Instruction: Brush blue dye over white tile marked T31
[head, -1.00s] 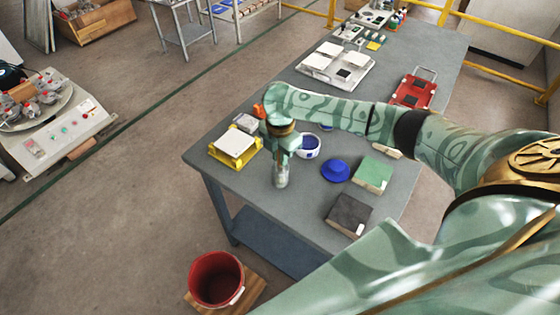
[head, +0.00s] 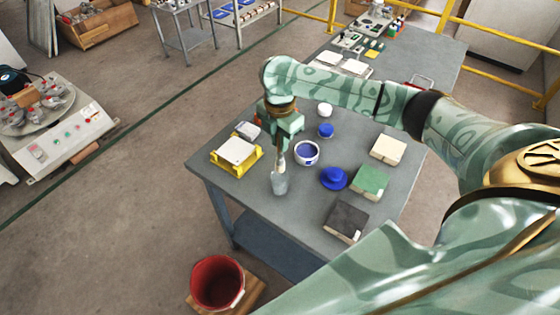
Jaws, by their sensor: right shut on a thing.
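A white tile (head: 237,150) lies on a yellow stand (head: 216,164) at the table's left; any marking on it is too small to read. A white bowl of blue dye (head: 307,153) stands to the right of my gripper. My right gripper (head: 281,149) is shut on a thin, pale-ended brush (head: 282,163), held roughly upright. The brush's lower end is at the mouth of a grey cup (head: 279,184); I cannot tell whether it is inside. The gripper covers the brush's upper part. My left gripper is not in view.
A blue lid-like piece (head: 334,178), a blue jar (head: 326,131) and a white jar (head: 324,110) stand near the bowl. Cream (head: 388,149), green (head: 369,181) and dark (head: 346,220) blocks line the right side. A red bucket (head: 217,283) is on the floor.

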